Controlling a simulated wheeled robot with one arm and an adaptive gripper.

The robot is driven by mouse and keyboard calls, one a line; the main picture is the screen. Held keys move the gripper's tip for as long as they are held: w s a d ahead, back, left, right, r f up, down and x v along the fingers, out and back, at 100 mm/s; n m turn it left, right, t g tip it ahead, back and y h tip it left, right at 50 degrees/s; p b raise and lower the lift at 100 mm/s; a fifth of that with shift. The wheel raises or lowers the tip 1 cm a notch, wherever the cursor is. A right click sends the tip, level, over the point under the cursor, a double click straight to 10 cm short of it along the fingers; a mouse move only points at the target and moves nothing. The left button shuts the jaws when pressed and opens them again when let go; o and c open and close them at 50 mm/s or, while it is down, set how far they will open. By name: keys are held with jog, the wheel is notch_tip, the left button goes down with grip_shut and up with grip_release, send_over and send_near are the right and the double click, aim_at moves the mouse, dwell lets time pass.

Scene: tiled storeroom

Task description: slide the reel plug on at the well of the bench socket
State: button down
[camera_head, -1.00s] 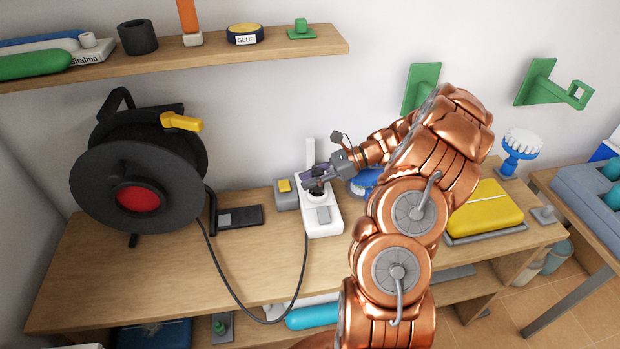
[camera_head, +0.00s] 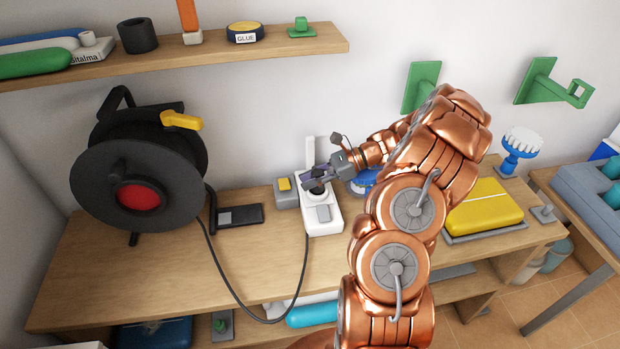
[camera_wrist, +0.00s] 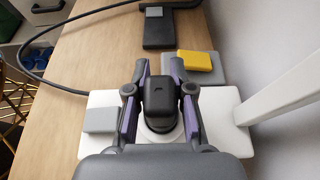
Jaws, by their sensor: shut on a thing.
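The black reel plug (camera_wrist: 160,98) is between the fingers of my gripper (camera_wrist: 160,108), which is shut on it. In the wrist view the plug is over the round well of the white bench socket (camera_wrist: 222,104); whether it is fully seated cannot be told.
A grey block with a yellow button (camera_head: 285,186) sits beside the socket. A white upright (camera_wrist: 282,88) rises at its wall side. A black box (camera_head: 240,215) lies near the reel. A yellow case (camera_head: 484,208) is at the right. A shelf (camera_head: 215,55) runs above.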

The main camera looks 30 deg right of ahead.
jog(key=shift+f, duration=0.95)
jog(key=c, duration=0.9)
grip_release()
notch_tip(320, 180, up, 10)
dwell(0.4)
